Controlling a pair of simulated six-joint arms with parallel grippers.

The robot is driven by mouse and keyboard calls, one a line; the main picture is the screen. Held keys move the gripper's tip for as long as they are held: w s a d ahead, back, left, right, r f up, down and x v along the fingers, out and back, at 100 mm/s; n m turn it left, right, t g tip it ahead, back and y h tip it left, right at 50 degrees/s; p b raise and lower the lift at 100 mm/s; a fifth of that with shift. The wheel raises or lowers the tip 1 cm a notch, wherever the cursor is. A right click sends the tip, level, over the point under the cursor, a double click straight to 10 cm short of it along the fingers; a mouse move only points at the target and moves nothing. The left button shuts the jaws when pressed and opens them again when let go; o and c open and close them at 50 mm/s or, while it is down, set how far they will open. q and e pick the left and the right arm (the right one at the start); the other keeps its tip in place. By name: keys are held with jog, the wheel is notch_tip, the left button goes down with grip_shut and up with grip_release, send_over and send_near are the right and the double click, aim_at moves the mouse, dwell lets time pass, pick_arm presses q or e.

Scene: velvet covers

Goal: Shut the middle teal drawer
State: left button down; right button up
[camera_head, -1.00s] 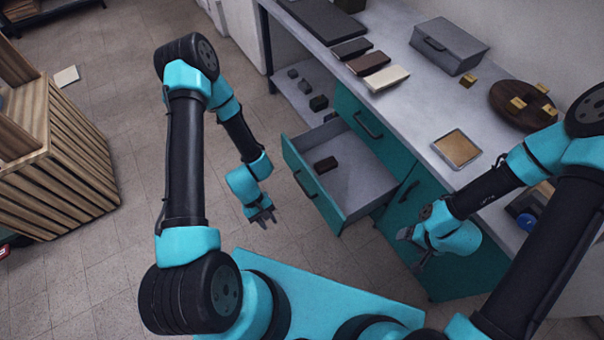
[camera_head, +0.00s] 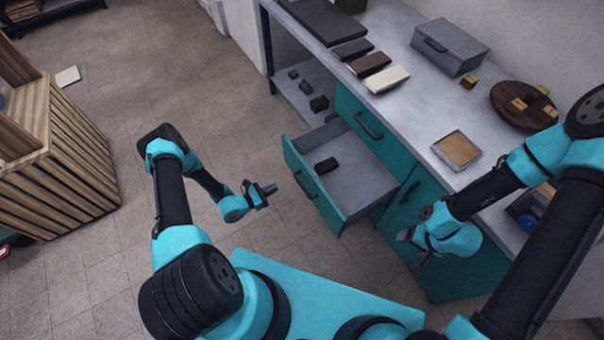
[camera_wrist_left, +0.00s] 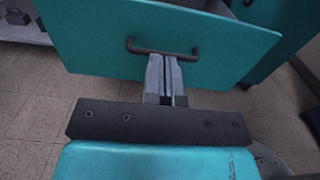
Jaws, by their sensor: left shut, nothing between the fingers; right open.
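The middle teal drawer (camera_head: 314,188) is pulled out of the cabinet in the head view, its grey inside showing with a small dark brown box (camera_head: 326,165) in it. Its teal front with a dark bar handle (camera_wrist_left: 163,48) fills the top of the left wrist view. My left gripper (camera_head: 269,189) is shut and empty, just left of the drawer front in the head view. In the left wrist view its fingertips (camera_wrist_left: 165,60) point at the front near the handle; I cannot tell if they touch. My right gripper (camera_head: 412,247) is open, near the cabinet's right part.
The grey countertop (camera_head: 415,108) above holds dark and white boxes, a grey case (camera_head: 450,46), a cork-topped tray (camera_head: 457,149) and a round brown board (camera_head: 523,105). A slatted wooden crate (camera_head: 70,165) stands at left. Floor between crate and drawer is clear.

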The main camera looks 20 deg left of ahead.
aim_at(307, 171)
pick_arm(q)
jog(key=shift+d, duration=0.1)
jog(key=x, duration=1.3)
jog(key=shift+w+d, duration=0.3)
jog(key=shift+w, duration=0.05)
jog(key=shift+w, duration=0.1)
